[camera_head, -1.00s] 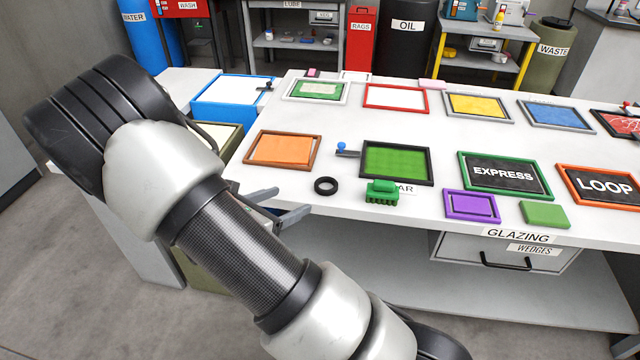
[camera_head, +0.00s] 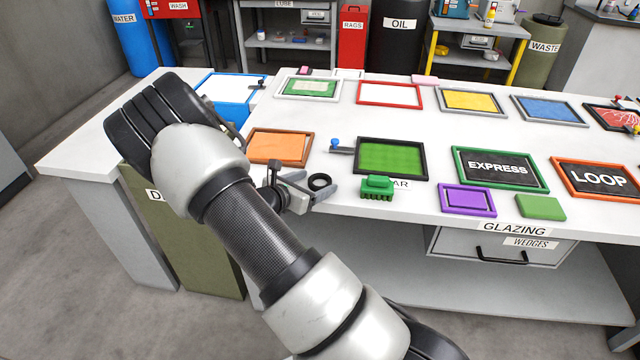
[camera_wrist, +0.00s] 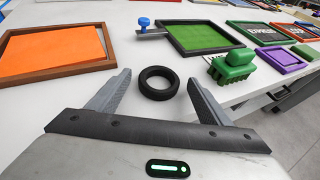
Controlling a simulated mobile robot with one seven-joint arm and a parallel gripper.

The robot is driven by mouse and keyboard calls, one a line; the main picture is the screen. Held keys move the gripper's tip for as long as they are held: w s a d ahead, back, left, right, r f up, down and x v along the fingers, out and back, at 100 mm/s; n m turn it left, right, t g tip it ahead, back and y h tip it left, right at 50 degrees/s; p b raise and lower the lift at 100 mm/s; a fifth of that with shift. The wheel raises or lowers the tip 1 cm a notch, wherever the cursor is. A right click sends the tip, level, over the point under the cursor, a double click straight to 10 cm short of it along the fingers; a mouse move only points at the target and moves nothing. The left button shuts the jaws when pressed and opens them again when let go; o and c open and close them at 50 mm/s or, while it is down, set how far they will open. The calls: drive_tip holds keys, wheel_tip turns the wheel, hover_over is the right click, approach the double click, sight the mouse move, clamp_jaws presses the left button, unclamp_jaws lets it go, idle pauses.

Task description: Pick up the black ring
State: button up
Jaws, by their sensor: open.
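The black ring (camera_head: 320,182) lies flat on the white table near its front edge. In the wrist view the ring (camera_wrist: 157,82) sits ahead of and between the two grey fingers. My gripper (camera_head: 318,188) is open and empty, with its fingers low over the table edge on either side of the ring's near side. In the wrist view my gripper (camera_wrist: 155,92) shows both fingertips apart from the ring, with a gap on each side.
A green brush (camera_head: 377,187) stands just right of the ring. A black-framed green panel (camera_head: 391,158) and a blue-knobbed tool (camera_head: 339,147) lie behind it. A brown-framed orange panel (camera_head: 279,146) lies to the left. The white table (camera_head: 345,200) is bare around the ring.

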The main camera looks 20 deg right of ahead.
drive_tip(key=shift+w+d+f, duration=0.3)
drive_tip(key=shift+w+d, duration=0.05)
drive_tip(key=shift+d, duration=0.2)
drive_tip(key=shift+c, duration=0.4)
drive_tip(key=c, duration=1)
drive_tip(key=shift+c, duration=0.2)
drive_tip(key=shift+r, duration=0.15)
